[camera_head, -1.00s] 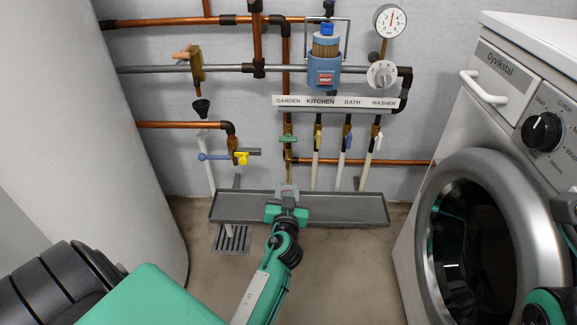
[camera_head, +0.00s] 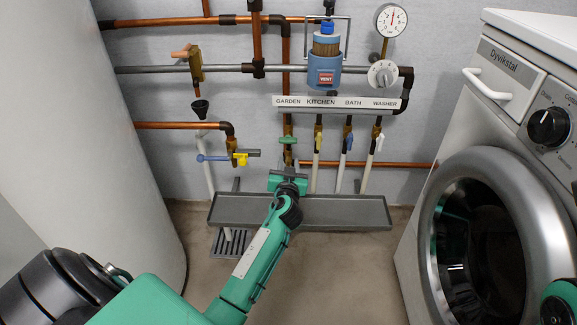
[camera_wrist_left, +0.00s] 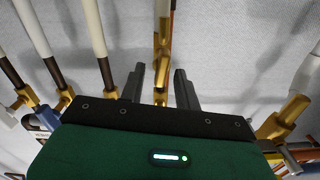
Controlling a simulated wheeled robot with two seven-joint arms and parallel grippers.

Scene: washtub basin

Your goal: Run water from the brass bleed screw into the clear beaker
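My left gripper (camera_head: 288,172) is in front of the GARDEN line, below its green lever (camera_head: 288,140). In the left wrist view, the fingers of the left gripper (camera_wrist_left: 160,85) are apart, with a brass fitting (camera_wrist_left: 160,57) showing behind the gap. I cannot tell whether they touch it. I cannot tell which part is the bleed screw. I cannot make out a clear beaker. My right gripper is out of view.
A grey trough (camera_head: 340,212) runs along the wall below the valves, with a floor drain (camera_head: 232,241) at its left. A washing machine (camera_head: 500,230) stands at right, a big white cylinder (camera_head: 90,130) at left. A blue filter (camera_head: 325,72) and gauge (camera_head: 390,20) are above.

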